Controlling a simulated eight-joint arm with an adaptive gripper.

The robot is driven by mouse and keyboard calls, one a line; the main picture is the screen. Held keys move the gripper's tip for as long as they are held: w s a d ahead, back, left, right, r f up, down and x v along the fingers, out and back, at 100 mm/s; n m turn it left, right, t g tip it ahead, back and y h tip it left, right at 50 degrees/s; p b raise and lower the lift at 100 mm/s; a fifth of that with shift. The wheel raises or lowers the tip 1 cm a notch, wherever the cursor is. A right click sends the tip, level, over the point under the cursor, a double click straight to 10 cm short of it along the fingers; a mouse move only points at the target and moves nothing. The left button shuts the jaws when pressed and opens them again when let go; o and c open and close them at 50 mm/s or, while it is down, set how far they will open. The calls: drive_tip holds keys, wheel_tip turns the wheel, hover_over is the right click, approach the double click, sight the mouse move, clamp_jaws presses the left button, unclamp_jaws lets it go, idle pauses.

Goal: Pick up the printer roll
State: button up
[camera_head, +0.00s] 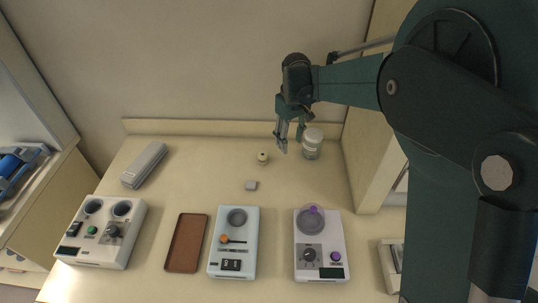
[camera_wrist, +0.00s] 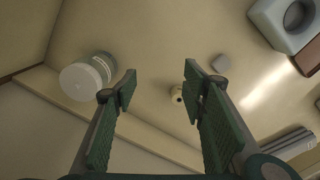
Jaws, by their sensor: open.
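The printer roll appears to be the small cream cylinder (camera_head: 262,158) standing on the counter, left of my gripper (camera_head: 291,143) in the head view. In the wrist view the roll (camera_wrist: 176,95) shows a dark spot, probably its core hole, and lies close beside the right-hand finger of my gripper (camera_wrist: 160,76). The fingers are apart with nothing between them. My gripper hangs above the counter, with the roll apart from it.
A white lidded jar (camera_head: 312,144) stands close behind and right of my gripper. A small grey block (camera_head: 251,185) lies in front of the roll. Several devices, including a white one (camera_head: 323,245), and a brown tray (camera_head: 186,243) line the front. A wall backs the counter.

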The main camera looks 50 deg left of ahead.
drive_tip(key=m, duration=0.1)
hover_over(262, 154)
wheel_tip(262, 154, down, 8)
drive_tip(key=shift+w+f+b, duration=0.1)
drive_tip(key=shift+b, duration=0.25)
drive_tip(key=shift+f, duration=0.1)
drive_tip(key=shift+f, duration=1.2)
drive_tip(key=shift+f, duration=0.1)
drive_tip(key=shift+f+p, duration=0.3)
drive_tip(key=shift+f, duration=2.2)
drive_tip(key=c, duration=1)
